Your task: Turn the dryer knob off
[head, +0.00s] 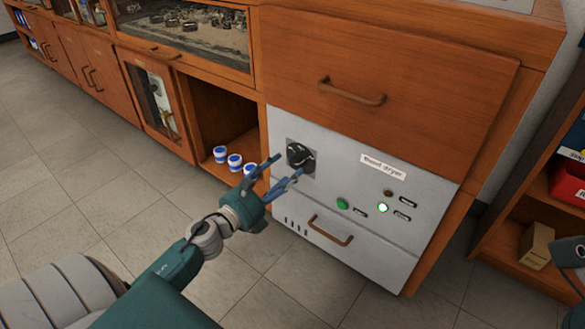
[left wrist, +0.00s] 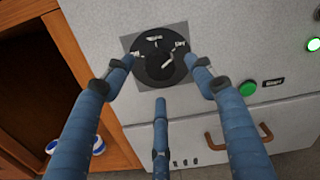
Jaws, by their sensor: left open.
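The dryer knob (head: 300,156) is a round black dial on a grey square plate, at the upper left of the grey dryer panel (head: 335,180). My right gripper's fingers do not show.
A lit green light (head: 383,208), a green button (head: 342,203) and a dark red one (head: 388,193) sit on the panel. A drawer handle (head: 331,231) sticks out below. Blue-and-white jars (head: 235,162) stand in the open shelf left of the panel. Tiled floor is clear.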

